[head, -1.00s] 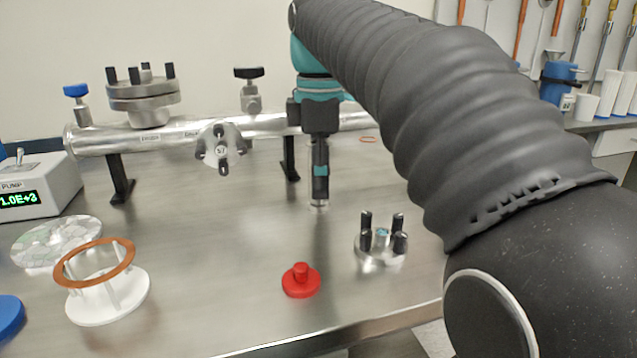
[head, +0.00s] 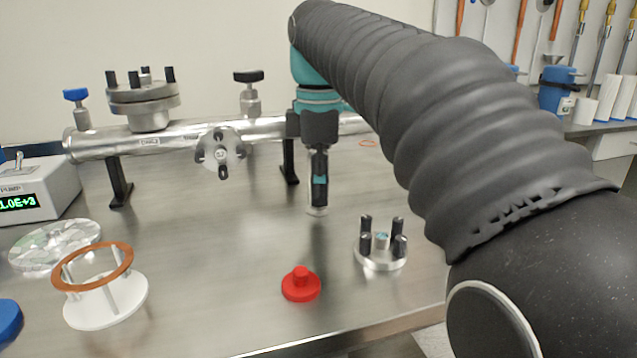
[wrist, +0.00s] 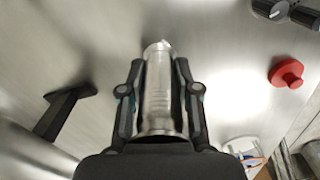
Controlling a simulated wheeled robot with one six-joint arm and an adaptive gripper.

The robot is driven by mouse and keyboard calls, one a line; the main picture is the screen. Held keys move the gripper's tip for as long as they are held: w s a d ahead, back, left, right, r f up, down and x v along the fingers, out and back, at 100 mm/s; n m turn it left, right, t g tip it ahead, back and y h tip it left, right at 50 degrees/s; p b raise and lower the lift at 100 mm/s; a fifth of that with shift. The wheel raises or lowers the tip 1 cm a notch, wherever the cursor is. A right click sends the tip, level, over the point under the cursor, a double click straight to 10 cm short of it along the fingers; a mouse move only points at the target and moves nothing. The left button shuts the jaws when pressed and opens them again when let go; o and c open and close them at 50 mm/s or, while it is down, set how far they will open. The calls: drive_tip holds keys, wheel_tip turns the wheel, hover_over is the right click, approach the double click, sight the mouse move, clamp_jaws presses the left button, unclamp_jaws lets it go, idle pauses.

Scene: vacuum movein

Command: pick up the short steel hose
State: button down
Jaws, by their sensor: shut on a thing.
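The short steel hose (wrist: 158,92) is a shiny ribbed metal tube lying between the two fingers of my gripper (wrist: 160,88) in the wrist view. The fingers are shut on it from both sides. In the head view my gripper (head: 318,180) points down over the middle of the steel table, in front of the pipe. Only the lower end of the hose (head: 317,211) shows there, below the fingers; the rest is hidden by them. I cannot tell whether that end touches the table.
A red cap (head: 301,285) and a bolted flange (head: 381,258) stand in front. A steel pipe manifold (head: 185,135) with valves runs behind on black supports. At left are a white stand (head: 106,303) with a copper ring and a pump box (head: 38,190). The middle table is clear.

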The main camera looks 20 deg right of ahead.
drive_tip(key=shift+r, duration=0.75)
wheel_tip(320, 180, up, 3)
drive_tip(key=shift+f+p, duration=0.1)
drive_tip(key=shift+p, duration=0.6)
drive_tip(key=s+d+r, duration=0.2)
drive_tip(key=d+r, duration=0.1)
drive_tip(key=d, duration=0.2)
drive_tip(key=s+d+r+p, duration=0.1)
drive_tip(key=s+d+r, duration=0.2)
drive_tip(key=d, duration=0.2)
drive_tip(key=shift+d+r, duration=0.25)
drive_tip(key=shift+r, duration=0.05)
